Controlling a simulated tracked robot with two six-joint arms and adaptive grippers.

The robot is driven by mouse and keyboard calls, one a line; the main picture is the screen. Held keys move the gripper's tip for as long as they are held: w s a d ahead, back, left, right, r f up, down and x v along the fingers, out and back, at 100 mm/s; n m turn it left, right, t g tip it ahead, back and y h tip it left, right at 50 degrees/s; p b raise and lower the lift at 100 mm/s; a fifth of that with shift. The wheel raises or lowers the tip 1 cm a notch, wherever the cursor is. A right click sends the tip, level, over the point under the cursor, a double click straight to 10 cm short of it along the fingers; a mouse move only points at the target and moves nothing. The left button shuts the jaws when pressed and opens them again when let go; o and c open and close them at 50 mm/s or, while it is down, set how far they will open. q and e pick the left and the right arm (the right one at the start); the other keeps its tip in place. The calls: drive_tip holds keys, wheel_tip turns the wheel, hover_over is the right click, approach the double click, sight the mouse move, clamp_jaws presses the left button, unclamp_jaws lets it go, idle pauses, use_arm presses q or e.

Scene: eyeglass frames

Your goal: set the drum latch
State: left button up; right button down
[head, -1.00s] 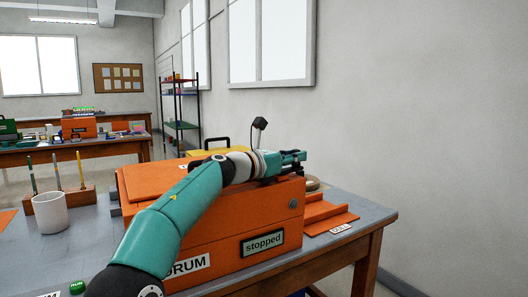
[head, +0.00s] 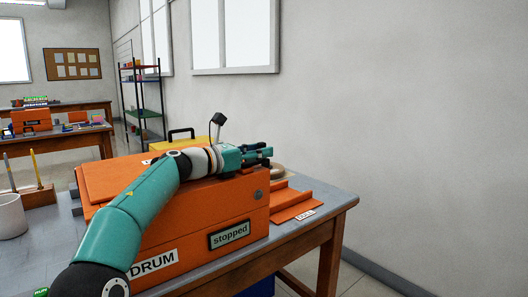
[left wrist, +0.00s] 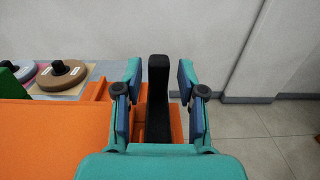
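The orange drum box (head: 190,215) stands on the grey table with a "DRUM" label and a sign (head: 229,235) reading "stopped". A black upright lever, which looks like the latch (left wrist: 158,95), stands at the drum's end in the left wrist view. My left gripper (head: 265,156) reaches over the drum's top at its right end. In the left wrist view its fingers (left wrist: 160,100) are open, one on each side of the lever, with a gap on both sides. The lever is hidden by the gripper in the head view. My right gripper is not in view.
An orange tray (head: 292,204) lies right of the drum on the table (head: 335,195). A brown disc (left wrist: 62,75) is beyond the drum. A wall runs along the right.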

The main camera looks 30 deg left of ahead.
use_arm(q)
drive_tip(key=shift+r, duration=0.1)
drive_tip(key=shift+s+a, duration=0.1)
drive_tip(key=shift+s, duration=0.1)
drive_tip(key=v, duration=1.1)
drive_tip(key=shift+s, duration=0.2)
